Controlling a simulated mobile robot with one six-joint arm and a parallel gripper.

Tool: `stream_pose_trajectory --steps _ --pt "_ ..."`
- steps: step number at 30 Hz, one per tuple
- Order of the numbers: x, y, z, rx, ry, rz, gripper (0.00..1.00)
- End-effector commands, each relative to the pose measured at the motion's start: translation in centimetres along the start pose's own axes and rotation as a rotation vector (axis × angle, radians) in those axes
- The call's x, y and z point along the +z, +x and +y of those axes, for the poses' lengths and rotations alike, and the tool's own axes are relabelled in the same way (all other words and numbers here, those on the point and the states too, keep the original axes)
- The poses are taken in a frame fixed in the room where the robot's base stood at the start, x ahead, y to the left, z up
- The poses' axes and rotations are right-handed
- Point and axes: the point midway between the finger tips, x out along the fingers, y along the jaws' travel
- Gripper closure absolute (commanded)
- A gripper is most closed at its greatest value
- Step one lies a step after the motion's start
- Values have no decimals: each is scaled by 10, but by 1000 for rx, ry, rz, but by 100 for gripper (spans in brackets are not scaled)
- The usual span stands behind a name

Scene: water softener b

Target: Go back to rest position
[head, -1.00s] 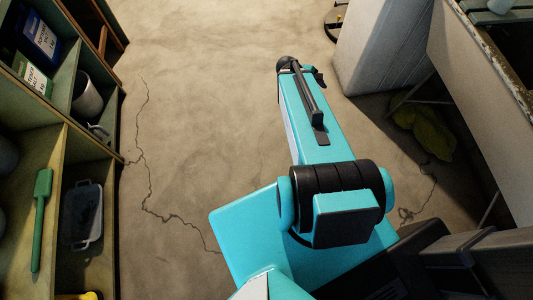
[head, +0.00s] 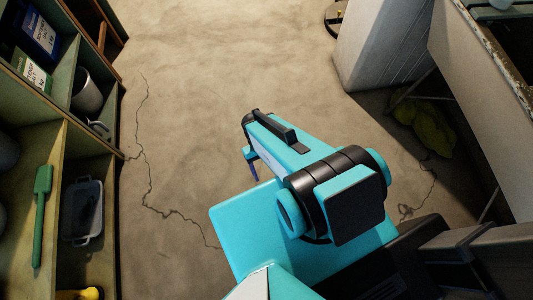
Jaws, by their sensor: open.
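My teal arm reaches up the head view from its base, with a black elbow joint and a forearm ending in a dark joint over the bare floor. What looks like part of my gripper (head: 252,163) pokes out below the forearm's far end, a small teal and dark piece. The forearm hides most of it. Nothing held shows there.
A pale block (head: 385,50) and a table (head: 470,80) stand on the right. The cracked concrete floor between is clear.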

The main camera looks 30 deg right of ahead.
Motion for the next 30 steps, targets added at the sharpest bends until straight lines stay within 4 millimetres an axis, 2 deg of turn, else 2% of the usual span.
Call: stream_pose_trajectory --steps 8,21,30 --pt "1 -3 1 1 -2 1 31" --pt "24 -45 0 -5 -1 -13 31" --pt "29 -52 -1 -7 0 -18 31"
